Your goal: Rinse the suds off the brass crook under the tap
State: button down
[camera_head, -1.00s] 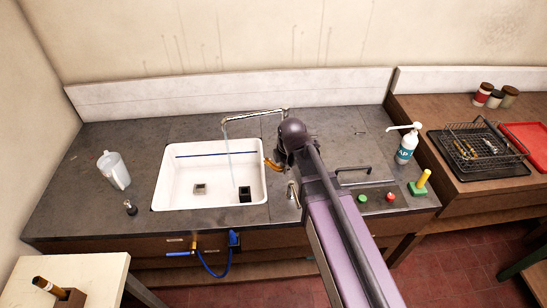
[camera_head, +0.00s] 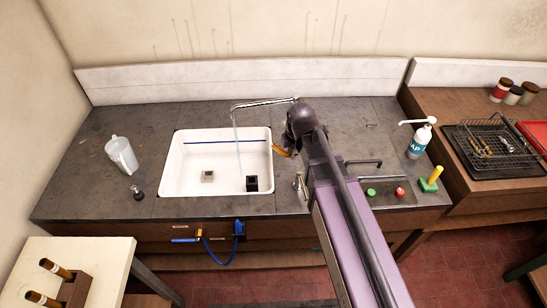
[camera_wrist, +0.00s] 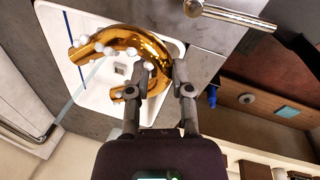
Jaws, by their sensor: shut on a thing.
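My gripper (camera_wrist: 163,82) is shut on the brass crook (camera_wrist: 154,48), a curved golden tube with several white suds blobs along its bend and near its ends. In the head view the crook (camera_head: 281,151) shows only partly, at the right rim of the white sink (camera_head: 190,185); my arm hides the rest and the fingers. The tap (camera_head: 262,104) reaches over the sink and a thin water stream (camera_head: 238,145) falls from it. In the wrist view the stream (camera_wrist: 84,86) passes to the left of the crook, apart from it.
A dark cube (camera_head: 252,184) and a small grey block (camera_head: 208,176) are in the sink. A clear jug (camera_head: 121,155) stands left on the counter. A soap bottle (camera_head: 420,140), green and red buttons (camera_head: 399,193) and a wire rack (camera_head: 490,145) are to the right.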

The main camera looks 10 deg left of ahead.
jog(key=w+a+f+n+b, duration=0.1)
jog(key=a+f+b, duration=0.4)
jog(key=a+f, duration=0.1)
jog(key=shift+w+a+b, duration=0.2)
jog(key=shift+w+b, duration=0.1)
jog(key=shift+b, duration=0.1)
jog(key=shift+w+a+f, duration=0.1)
jog(key=shift+a+f, duration=0.05)
jog(key=shift+a, duration=0.05)
jog(key=w+a+f+b, duration=0.1)
jog(key=w+a, duration=0.1)
jog(key=a, duration=0.4)
jog(key=w+a+f+b, duration=0.1)
jog(key=w+a, duration=0.2)
jog(key=a, duration=0.3)
jog(key=shift+w+a+f+b, duration=0.15)
jog(key=shift+w+f+b, duration=0.2)
jog(key=shift+b, duration=0.05)
dwell(0.9)
jog(key=shift+w, duration=0.15)
dwell(0.6)
jog(key=shift+w+d, duration=0.2)
jog(key=shift+w, duration=0.1)
jog(key=shift+w, duration=0.1)
jog(key=shift+s+a, duration=0.2)
jog(key=shift+s, duration=0.4)
dwell(0.5)
